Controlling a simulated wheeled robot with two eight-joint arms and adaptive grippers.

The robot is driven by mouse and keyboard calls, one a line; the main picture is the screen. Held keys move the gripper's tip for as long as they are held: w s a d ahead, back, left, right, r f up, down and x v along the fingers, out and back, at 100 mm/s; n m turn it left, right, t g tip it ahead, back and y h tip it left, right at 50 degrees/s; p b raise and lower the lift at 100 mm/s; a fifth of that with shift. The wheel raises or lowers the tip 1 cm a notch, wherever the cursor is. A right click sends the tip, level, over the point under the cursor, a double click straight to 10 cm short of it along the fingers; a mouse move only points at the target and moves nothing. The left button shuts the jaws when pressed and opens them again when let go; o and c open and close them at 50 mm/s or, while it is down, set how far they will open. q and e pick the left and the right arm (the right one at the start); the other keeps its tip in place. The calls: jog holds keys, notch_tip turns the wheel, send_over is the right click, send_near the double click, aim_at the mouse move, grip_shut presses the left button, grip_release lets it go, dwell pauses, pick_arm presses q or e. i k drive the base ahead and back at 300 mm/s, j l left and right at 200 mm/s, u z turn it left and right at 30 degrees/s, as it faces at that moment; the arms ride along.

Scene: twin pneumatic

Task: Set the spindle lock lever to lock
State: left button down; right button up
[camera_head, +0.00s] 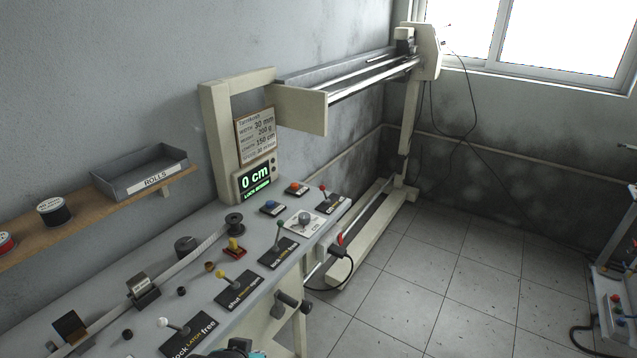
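A green-knobbed lever (279,235) stands on a black plate (280,254) on the grey bench. The plate has "lock" at its left; its small middle word is too small to read surely. The lever looks nearly upright, and I cannot tell which side it is set to. Nearer, a white-knobbed lever (172,324) leans left on a plate marked "lock", "latch" and "free". The display (256,180) reads "0 cm" with small green text that seems to say "lock spindle". A dark part with teal at the bottom edge looks like my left gripper (236,350); its fingers are hidden. My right gripper is out of view.
A white plate with a grey knob (305,219) is beside the green lever. A dark handle (290,303) juts from the bench front.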

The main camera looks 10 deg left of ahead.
aim_at(280, 223)
jog(key=i+l, duration=0.15)
jog(key=i, duration=0.35)
jog(key=i+l+z, duration=0.1)
jog(key=i, duration=0.45)
